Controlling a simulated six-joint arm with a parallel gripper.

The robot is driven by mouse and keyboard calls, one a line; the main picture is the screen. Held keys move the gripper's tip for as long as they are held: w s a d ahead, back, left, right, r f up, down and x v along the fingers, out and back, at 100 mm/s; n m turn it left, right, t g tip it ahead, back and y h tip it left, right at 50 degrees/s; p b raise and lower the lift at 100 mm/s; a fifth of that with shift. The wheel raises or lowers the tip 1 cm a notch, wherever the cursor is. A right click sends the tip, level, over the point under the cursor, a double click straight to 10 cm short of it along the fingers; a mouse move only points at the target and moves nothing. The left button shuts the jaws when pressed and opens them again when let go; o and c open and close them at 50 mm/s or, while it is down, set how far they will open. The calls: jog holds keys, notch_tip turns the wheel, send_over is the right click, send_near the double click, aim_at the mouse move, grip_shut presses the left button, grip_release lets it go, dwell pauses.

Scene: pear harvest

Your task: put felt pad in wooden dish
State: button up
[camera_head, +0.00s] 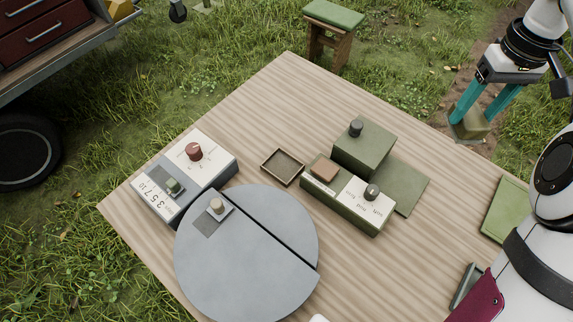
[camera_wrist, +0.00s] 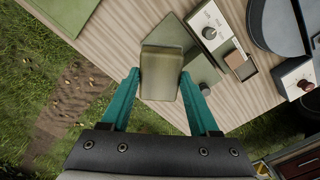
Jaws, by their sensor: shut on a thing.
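My gripper (camera_head: 472,119) is shut on a thick olive-green block, which I take for the felt pad (camera_head: 469,128). It is held between the teal fingers beyond the table's right edge, in the air. In the wrist view the pad (camera_wrist: 161,78) sits between the fingertips, clear of the things around it. The wooden dish (camera_head: 266,167) is a small, shallow, square brown tray with a raised rim, near the middle of the table. It looks empty. My gripper is well to the right of it and apart from it.
Right of the dish stands a green box with knobs (camera_head: 344,202). Left is a grey box with a red knob (camera_head: 194,151). A round grey plate (camera_head: 245,265) lies below the dish. A green flat mat (camera_head: 408,187) lies between the dish and my arm. The table's upper part is clear.

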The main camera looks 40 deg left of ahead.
jog(key=s+d+r+m, duration=0.2)
jog(key=s+d+m, duration=0.2)
jog(key=n, duration=1.4)
send_over(283, 167)
notch_tip(283, 167, down, 28)
jog(key=shift+r, duration=0.15)
jog(key=o, duration=1.3)
